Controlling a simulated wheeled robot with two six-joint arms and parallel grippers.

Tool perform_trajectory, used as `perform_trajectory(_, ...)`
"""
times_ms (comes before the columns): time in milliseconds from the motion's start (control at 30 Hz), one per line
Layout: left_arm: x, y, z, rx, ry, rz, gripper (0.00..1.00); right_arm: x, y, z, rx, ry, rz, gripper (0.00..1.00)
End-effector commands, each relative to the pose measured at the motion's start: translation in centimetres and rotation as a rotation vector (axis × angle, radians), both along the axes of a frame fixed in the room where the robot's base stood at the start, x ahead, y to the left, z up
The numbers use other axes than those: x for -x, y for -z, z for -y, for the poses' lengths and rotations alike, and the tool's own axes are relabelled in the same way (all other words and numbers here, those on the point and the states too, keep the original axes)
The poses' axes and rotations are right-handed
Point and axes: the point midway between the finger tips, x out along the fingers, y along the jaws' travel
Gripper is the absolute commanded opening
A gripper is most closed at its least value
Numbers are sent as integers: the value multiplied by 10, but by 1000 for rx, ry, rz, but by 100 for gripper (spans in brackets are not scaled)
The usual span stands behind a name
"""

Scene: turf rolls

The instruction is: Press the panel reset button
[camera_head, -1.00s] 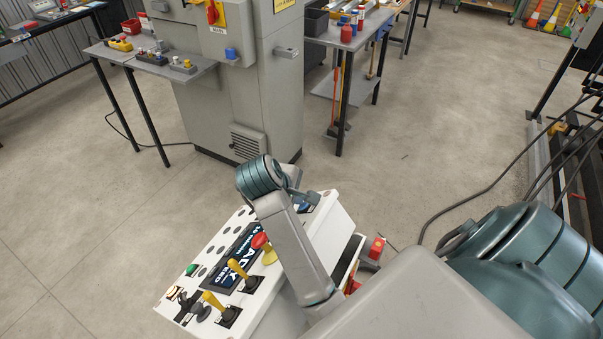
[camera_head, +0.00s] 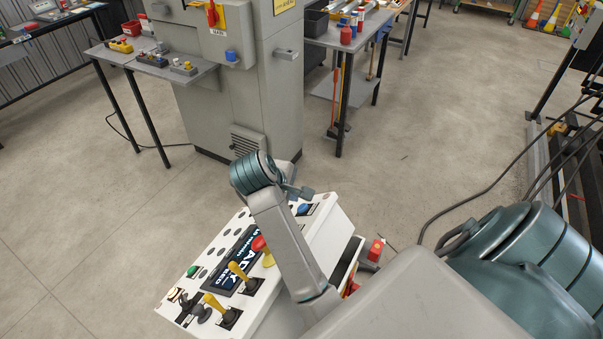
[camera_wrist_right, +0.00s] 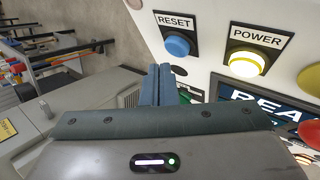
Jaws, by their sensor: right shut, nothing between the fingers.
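The white control panel (camera_head: 217,235) stands low in front of me, with a dark screen. Its blue reset button (camera_head: 303,209) is near the far right end. In the wrist view the blue button (camera_wrist_right: 178,46) sits under a RESET label, uncovered. My right gripper (camera_head: 304,192) is shut and empty. In the wrist view its fingertips (camera_wrist_right: 158,70) show just below and left of the blue button in the picture. I see no contact; the exact height gap cannot be told. My left gripper is not in view.
A lit POWER button (camera_wrist_right: 246,64) is beside the reset button. A red mushroom button (camera_head: 260,244) and yellow levers (camera_head: 238,270) stand up from the panel. A grey machine cabinet (camera_head: 235,105) stands behind. The floor left of the panel is clear.

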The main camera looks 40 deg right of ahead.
Motion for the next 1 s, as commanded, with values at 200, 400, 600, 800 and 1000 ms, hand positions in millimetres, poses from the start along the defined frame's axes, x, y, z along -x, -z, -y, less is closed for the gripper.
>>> perform_trajectory(200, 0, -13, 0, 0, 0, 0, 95, -12, -19, -5, 0, -1, 1, 0)
perform_trajectory(400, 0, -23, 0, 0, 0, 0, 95, -24, -33, -10, 0, -1, 1, 0)
perform_trajectory(600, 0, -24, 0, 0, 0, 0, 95, -28, -37, -12, 0, 1, 1, 0)
perform_trajectory(800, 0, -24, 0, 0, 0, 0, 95, -28, -36, -12, 0, -1, 1, 0)
perform_trajectory(1000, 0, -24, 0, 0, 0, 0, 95, -28, -36, -12, 0, -1, 1, 0)
